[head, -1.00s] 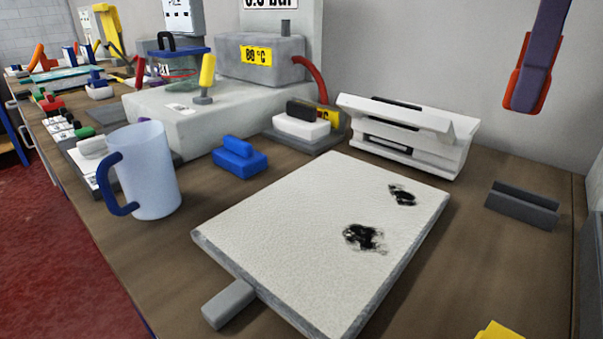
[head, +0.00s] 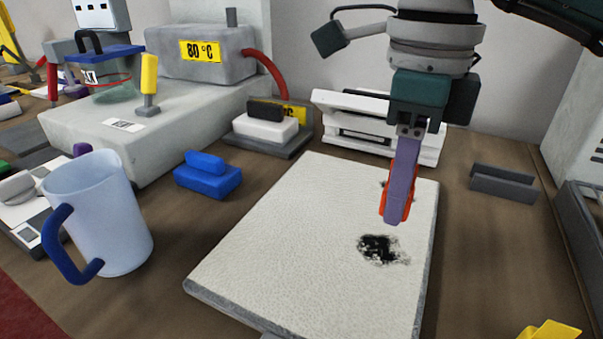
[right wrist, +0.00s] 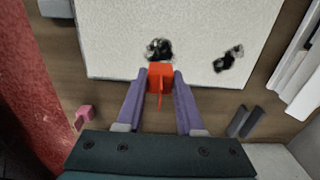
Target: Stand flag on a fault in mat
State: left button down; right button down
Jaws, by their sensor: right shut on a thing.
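The pale mat (head: 290,220) lies on the bench and has two black faults. The nearer fault (head: 380,250) shows clearly; the farther fault (head: 383,184) is mostly hidden behind my right gripper. My right gripper (head: 398,205) is over the mat's right part, its purple fingers pointing down, shut on a red flag (head: 384,208). In the right wrist view, the flag (right wrist: 160,76) sits between the fingers, close to one fault (right wrist: 158,48) in the picture; the other fault (right wrist: 228,58) lies to the right. I cannot tell whether the flag touches the mat. My left gripper is out of view.
A grey slotted holder (head: 503,184) stands right of the mat, and a white rack (head: 350,125) behind it. A blue block (head: 207,177) and a mug (head: 100,215) stand to the left. A yellow thing (head: 550,331) is at the lower right.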

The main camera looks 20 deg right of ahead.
aim_at(384, 251)
jog(key=shift+f, duration=2.9)
jog(key=shift+f+b, duration=0.2)
jog(key=shift+b, duration=0.2)
jog(key=c, duration=0.5)
grip_release()
jog(key=shift+c, duration=0.2)
notch_tip(384, 251, up, 11)
jog(key=shift+w+r+p, duration=0.1)
jog(key=shift+p, duration=0.4)
jog(key=shift+r, duration=0.65)
jog(key=shift+a, duration=0.1)
